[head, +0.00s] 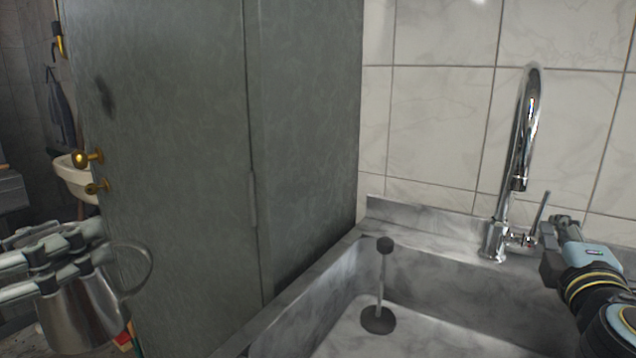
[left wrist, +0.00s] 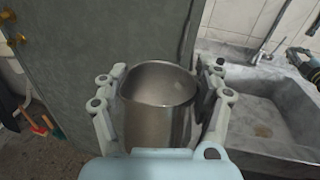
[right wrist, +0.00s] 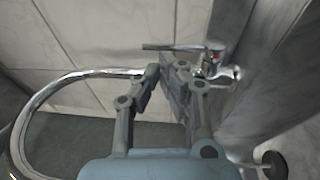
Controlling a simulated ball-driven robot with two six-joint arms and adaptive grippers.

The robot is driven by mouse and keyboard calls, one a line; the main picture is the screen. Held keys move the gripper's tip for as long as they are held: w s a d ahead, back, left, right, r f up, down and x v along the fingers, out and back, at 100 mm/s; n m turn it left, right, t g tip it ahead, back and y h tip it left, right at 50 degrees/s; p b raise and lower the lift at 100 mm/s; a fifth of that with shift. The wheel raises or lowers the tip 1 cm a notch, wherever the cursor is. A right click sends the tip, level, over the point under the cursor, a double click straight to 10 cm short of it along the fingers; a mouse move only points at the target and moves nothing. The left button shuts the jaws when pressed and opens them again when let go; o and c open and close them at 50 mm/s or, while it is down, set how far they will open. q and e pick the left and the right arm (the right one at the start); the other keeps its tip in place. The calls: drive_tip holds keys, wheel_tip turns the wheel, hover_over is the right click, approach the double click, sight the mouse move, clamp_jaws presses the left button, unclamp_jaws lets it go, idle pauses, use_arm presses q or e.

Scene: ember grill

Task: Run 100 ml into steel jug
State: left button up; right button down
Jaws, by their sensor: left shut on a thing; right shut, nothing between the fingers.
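The steel jug (head: 80,312) is upright at the lower left of the head view, with its handle to the right. My left gripper (head: 75,255) is shut on it. In the left wrist view the jug (left wrist: 158,105) sits between the fingers, and the inside that shows looks empty. The chrome tap (head: 525,130) stands at the sink's back right, and no water shows at its spout. Its lever (head: 541,212) points up. My right gripper (head: 556,235) is shut and empty close beside the lever; in the right wrist view the lever (right wrist: 180,47) lies just beyond the fingertips.
A grey-green door panel (head: 190,150) stands between the jug and the sink's left side. A pale washbasin (head: 75,178) is at the far left.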

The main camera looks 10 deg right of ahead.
sight(546, 202)
drive_tip(key=x, duration=0.5)
drive_tip(key=shift+w+p, duration=0.1)
drive_tip(key=shift+p, duration=0.25)
drive_tip(key=shift+w+d+r, duration=0.1)
drive_tip(key=shift+w+d, duration=0.3)
drive_tip(key=shift+w+r, duration=0.1)
drive_tip(key=shift+r, duration=0.2)
drive_tip(key=shift+w+d, duration=0.1)
drive_tip(key=shift+b, duration=0.3)
